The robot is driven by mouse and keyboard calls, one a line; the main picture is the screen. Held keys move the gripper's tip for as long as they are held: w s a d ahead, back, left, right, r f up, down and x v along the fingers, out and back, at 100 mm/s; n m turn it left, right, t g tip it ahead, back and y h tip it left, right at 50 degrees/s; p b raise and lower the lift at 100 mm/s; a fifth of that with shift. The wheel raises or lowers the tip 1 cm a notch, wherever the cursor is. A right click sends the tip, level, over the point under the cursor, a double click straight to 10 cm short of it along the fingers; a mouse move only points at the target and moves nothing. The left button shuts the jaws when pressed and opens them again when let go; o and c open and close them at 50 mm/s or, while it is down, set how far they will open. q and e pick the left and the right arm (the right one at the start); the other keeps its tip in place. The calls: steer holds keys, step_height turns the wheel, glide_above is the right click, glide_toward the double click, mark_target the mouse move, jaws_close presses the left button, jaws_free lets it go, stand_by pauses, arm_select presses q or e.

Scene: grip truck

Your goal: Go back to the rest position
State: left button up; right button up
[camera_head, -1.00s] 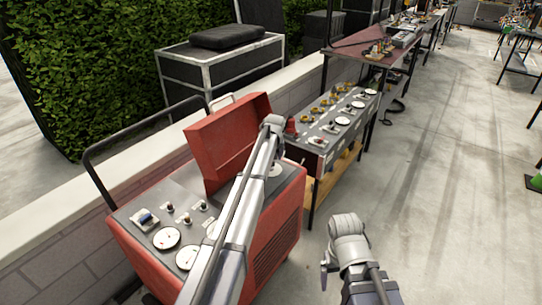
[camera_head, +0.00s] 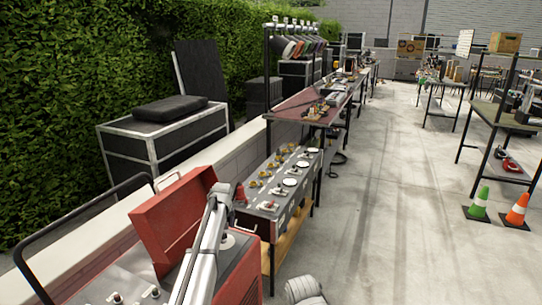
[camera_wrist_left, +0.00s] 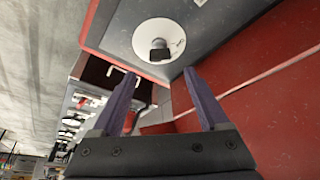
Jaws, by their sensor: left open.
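My left arm comes up from the bottom of the head view in front of the red cart (camera_head: 245,275). Its bent joint stands beside the cart's raised red lid (camera_head: 165,225), and its gripper is hidden there. In the left wrist view my left gripper (camera_wrist_left: 160,73) is open, with nothing between its two fingers. Just beyond the fingertips is a white round disc (camera_wrist_left: 146,31) with a black knob on the cart's dark top. Only a rounded joint of my right arm shows at the bottom of the head view; the right gripper is out of view.
A panel bench (camera_head: 268,205) with dials stands beyond the cart, and a long row of tables runs behind it. A black case (camera_head: 125,150) and a hedge are at left. Green (camera_head: 479,203) and orange (camera_head: 517,210) cones stand at right. The middle floor is clear.

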arm_select(q)
steer(key=b+x, duration=0.5)
steer(key=x, duration=0.2)
steer(key=shift+b, duration=0.4)
steer(key=shift+r, duration=0.1)
